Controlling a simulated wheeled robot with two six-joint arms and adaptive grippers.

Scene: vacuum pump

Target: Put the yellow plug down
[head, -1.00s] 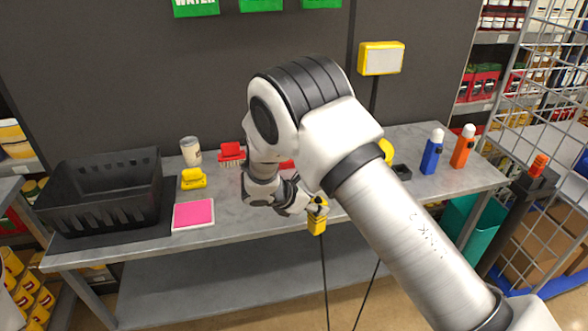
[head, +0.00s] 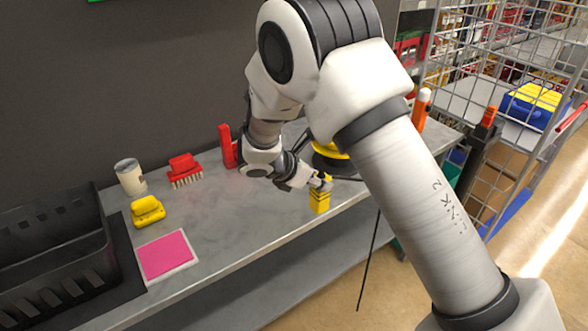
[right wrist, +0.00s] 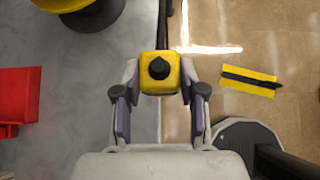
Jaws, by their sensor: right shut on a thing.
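The yellow plug (head: 319,202) is between the fingers of my right gripper (head: 321,183), by the front edge of the grey workbench (head: 215,215). In the right wrist view the plug (right wrist: 150,84) sits between the two shut fingers, over the line of the bench edge. A black cord (right wrist: 164,25) runs from it toward the top of that view. I cannot tell whether the plug touches the bench. My left gripper is not in view.
A yellow and black round device (head: 327,165) stands behind the plug, partly hidden by my arm. A pink pad (head: 166,255), a yellow block (head: 147,211), a red brush (head: 184,168), a cup (head: 130,176) and a black crate (head: 50,245) are to the left. Bare bench lies between pad and plug.

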